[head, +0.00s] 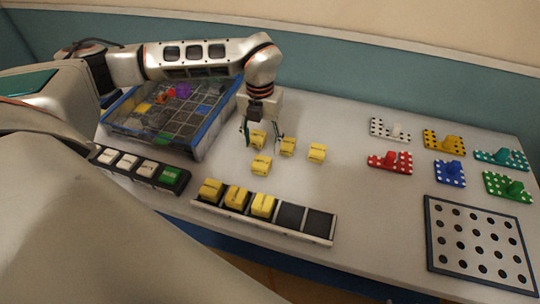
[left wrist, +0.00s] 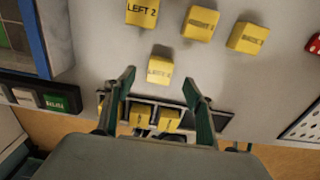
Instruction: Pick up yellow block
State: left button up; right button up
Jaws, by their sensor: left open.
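Several yellow blocks with black lettering lie loose on the white table. Three form a row: a left one (head: 257,139), a middle one (head: 287,147) and a right one (head: 317,153). A single yellow block (head: 261,167) lies nearer the tray; in the left wrist view this block (left wrist: 160,69) shows between my fingertips. My left gripper (head: 262,138) points down above the blocks, open and empty; its spread fingers also show in the left wrist view (left wrist: 160,83). The lettering is mostly too small to read. My right gripper is out of view.
A black tray (head: 291,216) at the front edge holds three yellow blocks at left, with two empty slots at right. A button strip (head: 139,164) and a blue-rimmed grid box (head: 202,142) stand left. Coloured peg plates (head: 390,161) and a dotted board (head: 480,243) lie right.

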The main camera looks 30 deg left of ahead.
aim_at(262, 160)
pick_arm(q)
jog(key=f, duration=0.3)
jog(key=shift+s+f, duration=0.1)
jog(key=shift+s, duration=0.3)
notch_tip(262, 160, down, 3)
jog(key=shift+w+d+f, duration=0.1)
jog(key=shift+d+f, duration=0.05)
jog(key=shift+f, duration=0.5)
jog(key=c, duration=1.2)
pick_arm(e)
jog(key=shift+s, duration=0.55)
